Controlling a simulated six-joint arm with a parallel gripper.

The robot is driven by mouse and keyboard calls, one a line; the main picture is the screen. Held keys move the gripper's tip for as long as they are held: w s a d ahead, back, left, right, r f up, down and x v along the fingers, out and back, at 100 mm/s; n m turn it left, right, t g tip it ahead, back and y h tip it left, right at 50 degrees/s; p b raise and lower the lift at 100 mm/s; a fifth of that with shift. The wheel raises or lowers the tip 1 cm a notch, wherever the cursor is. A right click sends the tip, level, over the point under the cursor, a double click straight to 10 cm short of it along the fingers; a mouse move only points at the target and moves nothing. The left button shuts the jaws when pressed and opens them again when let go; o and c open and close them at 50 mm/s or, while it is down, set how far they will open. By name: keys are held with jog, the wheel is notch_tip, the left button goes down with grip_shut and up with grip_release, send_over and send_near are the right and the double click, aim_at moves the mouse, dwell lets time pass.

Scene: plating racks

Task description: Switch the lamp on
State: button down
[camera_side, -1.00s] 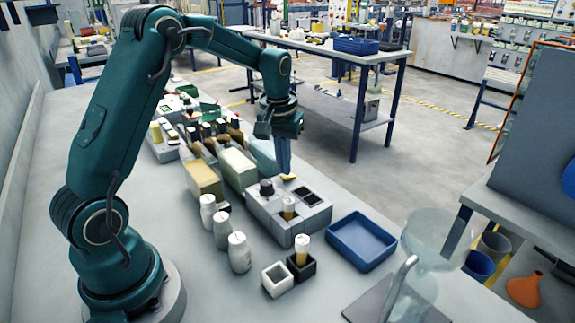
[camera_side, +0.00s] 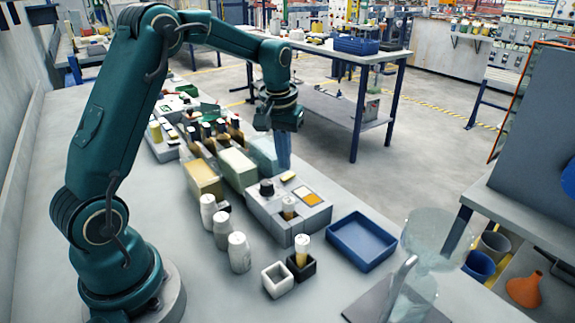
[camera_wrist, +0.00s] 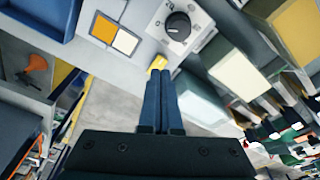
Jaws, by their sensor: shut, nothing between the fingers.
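A grey control box (camera_side: 262,211) stands on the bench, with a black dial (camera_side: 267,188), a small yellow switch (camera_side: 288,177) and two square panels on top. One panel is lit orange (camera_side: 313,199), the other is bright white (camera_side: 302,191). In the wrist view the orange panel (camera_wrist: 104,28) and white panel (camera_wrist: 125,41) sit left of the dial (camera_wrist: 178,25). My gripper (camera_side: 284,166) is shut and empty, just above the box's far edge by the yellow switch. In the wrist view the fingertips (camera_wrist: 161,72) partly overlap the switch (camera_wrist: 157,63); I cannot tell whether they touch.
A capped vial (camera_side: 289,205) stands in the box. A blue tray (camera_side: 349,253) lies to its right. A white open holder (camera_side: 270,285) and a dark holder (camera_side: 300,270) with a vial stand in front. White bottles (camera_side: 239,252) and pale blocks (camera_side: 204,179) are left.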

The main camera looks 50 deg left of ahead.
jog(key=shift+r, duration=2.4)
notch_tip(320, 180, up, 5)
jog(key=m+t, duration=0.1)
send_over(285, 179)
jog(key=s+d, duration=0.1)
jog(key=d, duration=0.2)
jog(key=s+d+r+m+t, duration=0.1)
jog(key=s+d+r+t, duration=0.15)
jog(key=s+d, duration=0.3)
jog(key=s+d+f+m, duration=0.2)
jog(key=s, duration=0.4)
jog(key=s+d+f+m, duration=0.1)
jog(key=s+f+m, duration=0.1)
jog(key=s, duration=0.4)
jog(key=shift+d+f+h, duration=0.35)
jog(key=shift+f+h, duration=0.05)
jog(key=shift+f, duration=0.35)
jog(key=shift+t, duration=0.25)
